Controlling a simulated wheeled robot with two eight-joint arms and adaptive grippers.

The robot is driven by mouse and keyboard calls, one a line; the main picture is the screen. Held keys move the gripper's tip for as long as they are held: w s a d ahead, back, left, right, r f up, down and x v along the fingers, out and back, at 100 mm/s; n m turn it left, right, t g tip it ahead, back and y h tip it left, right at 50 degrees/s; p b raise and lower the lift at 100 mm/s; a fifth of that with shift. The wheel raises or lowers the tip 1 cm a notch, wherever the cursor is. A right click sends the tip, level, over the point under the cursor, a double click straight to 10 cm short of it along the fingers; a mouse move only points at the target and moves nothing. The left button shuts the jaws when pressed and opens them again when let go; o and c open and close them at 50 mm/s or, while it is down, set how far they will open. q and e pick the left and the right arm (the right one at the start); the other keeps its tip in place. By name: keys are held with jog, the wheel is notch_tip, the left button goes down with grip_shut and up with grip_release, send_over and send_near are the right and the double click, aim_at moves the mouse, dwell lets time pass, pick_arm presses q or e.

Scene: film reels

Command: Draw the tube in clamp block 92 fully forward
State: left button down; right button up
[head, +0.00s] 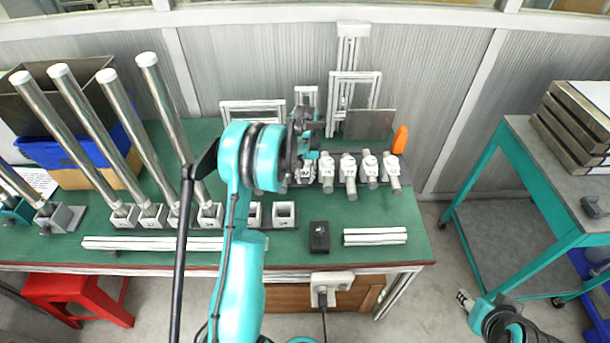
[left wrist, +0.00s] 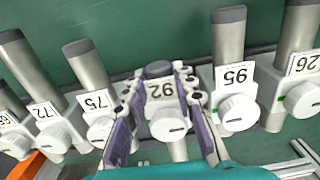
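Clamp block 92 (left wrist: 167,121) is white with a round knob, and its label reads upside down in the left wrist view. The tube (left wrist: 158,69) in it has a dark end cap and projects only a little beyond the block, less than its neighbours. A grey length of that tube also shows on the block's other side. My left gripper (left wrist: 160,85) is open, with a purple-padded finger on each side of block 92 and the tube end between the tips. In the head view my left gripper (head: 308,160) largely hides this spot.
Blocks 95 (left wrist: 237,110) and 75 (left wrist: 103,128) stand close beside the fingers, with longer tubes. In the head view, tall steel tubes (head: 110,110) stand left on the table. A black box (head: 319,237) and white profiles (head: 375,237) lie in front. Bare green tabletop lies between.

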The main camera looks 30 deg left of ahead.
pick_arm(q)
jog(key=s+d, duration=0.1)
jog(key=s, duration=0.1)
jog(key=s+d, duration=0.3)
jog(key=s, duration=0.2)
jog(key=shift+d, duration=0.15)
jog(key=c, duration=1.2)
grip_release()
notch_tip(320, 180, up, 12)
jog(key=shift+f, duration=0.1)
